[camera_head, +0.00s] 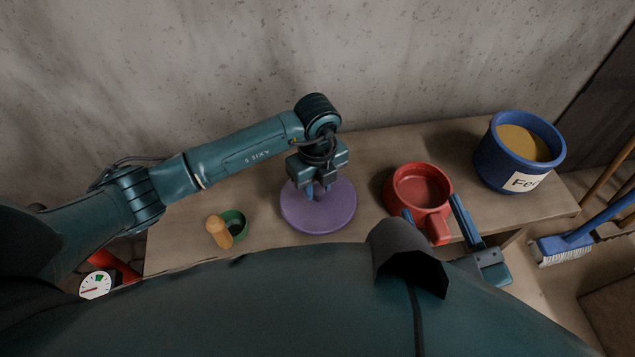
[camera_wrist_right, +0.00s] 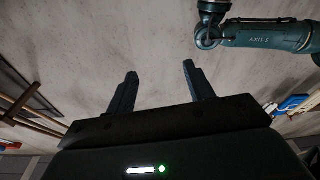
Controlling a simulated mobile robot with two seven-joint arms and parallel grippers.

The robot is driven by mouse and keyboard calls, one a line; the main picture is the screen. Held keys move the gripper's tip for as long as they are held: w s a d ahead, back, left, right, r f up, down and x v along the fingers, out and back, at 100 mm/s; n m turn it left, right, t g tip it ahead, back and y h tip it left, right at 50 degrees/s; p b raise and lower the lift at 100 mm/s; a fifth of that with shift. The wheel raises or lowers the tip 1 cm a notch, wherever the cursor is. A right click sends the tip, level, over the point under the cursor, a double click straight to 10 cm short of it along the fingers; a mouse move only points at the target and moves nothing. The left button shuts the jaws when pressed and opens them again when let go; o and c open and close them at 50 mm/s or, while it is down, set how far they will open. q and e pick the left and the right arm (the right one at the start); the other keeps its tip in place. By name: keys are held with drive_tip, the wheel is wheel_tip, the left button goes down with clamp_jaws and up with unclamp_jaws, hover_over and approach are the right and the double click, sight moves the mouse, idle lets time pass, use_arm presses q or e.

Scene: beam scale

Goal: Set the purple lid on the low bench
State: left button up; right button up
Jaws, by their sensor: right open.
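The purple lid (camera_head: 318,218) is a round flat disc in the middle of the head view, over the wooden bench top (camera_head: 270,190). My left gripper (camera_head: 319,191) points down at its centre, with its fingers either side of a small dark knob. I cannot tell whether they grip it, or whether the lid touches the wood. My right gripper (camera_head: 432,206) is open in front of the red pan (camera_head: 398,188). It also shows open and empty in the right wrist view (camera_wrist_right: 158,70). I cannot make out a separate low bench.
A blue pot (camera_head: 492,160) with a label stands at the right. A green cup (camera_head: 239,229) and an orange-brown peg-like thing (camera_head: 219,233) stand left of the lid. A dial gauge (camera_head: 96,285) and a blue broom (camera_head: 565,245) are beyond the bench ends.

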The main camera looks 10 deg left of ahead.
sight(317, 188)
use_arm(q)
drive_tip(key=o, duration=0.4)
drive_tip(key=shift+o, duration=0.2)
drive_tip(key=shift+r, duration=0.1)
drive_tip(key=shift+r, duration=0.3)
wheel_tip(317, 188, up, 12)
drive_tip(key=p, duration=0.4)
drive_tip(key=shift+f, duration=0.25)
use_arm(e)
drive_tip(key=shift+w+d+m+g+h, duration=0.15)
drive_tip(key=shift+d+m+g+h, duration=0.7)
drive_tip(key=shift+g+h, duration=0.35)
